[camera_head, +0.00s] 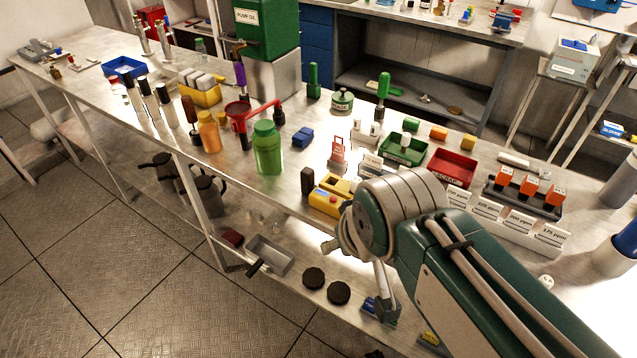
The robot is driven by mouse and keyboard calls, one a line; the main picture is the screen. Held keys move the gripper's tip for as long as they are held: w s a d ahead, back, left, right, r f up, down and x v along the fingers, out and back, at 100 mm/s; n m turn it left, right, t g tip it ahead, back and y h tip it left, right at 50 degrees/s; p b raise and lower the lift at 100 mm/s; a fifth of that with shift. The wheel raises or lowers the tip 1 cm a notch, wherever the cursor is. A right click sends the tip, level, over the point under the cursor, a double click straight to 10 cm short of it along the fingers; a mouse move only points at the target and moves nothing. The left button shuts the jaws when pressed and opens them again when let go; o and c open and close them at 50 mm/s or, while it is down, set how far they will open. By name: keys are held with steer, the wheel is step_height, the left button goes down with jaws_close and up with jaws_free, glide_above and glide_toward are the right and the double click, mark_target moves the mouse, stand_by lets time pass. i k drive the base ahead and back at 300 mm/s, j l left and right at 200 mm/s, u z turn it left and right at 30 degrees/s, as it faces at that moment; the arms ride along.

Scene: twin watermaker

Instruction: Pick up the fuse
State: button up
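My arm reaches in from the lower right, over the front edge of the bench. The end of my arm, with my gripper (384,304), points downward in front of the bench. Its fingers are small and partly hidden, so I cannot tell whether they are open or shut, and I see nothing clearly held. I cannot pick out a fuse with certainty; the small parts on the bench are too small to name, and my arm hides some of the bench top. A yellow device (326,203) lies just left of my wrist.
The bench holds a green tray (390,158), a red tray (437,174), labelled cards (520,221) and a black rack with orange blocks (492,197). A green bottle (268,150) and orange bottle (209,135) stand left. A grey tray (277,250) lies on the lower shelf. Floor at left is clear.

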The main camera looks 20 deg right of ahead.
mark_target(356, 180)
steer(key=i+j+z, duration=0.5)
steer(key=j+z, duration=0.15)
steer(key=z, duration=0.15)
steer(key=i+j+z, duration=0.2)
steer(key=j+z, duration=0.2)
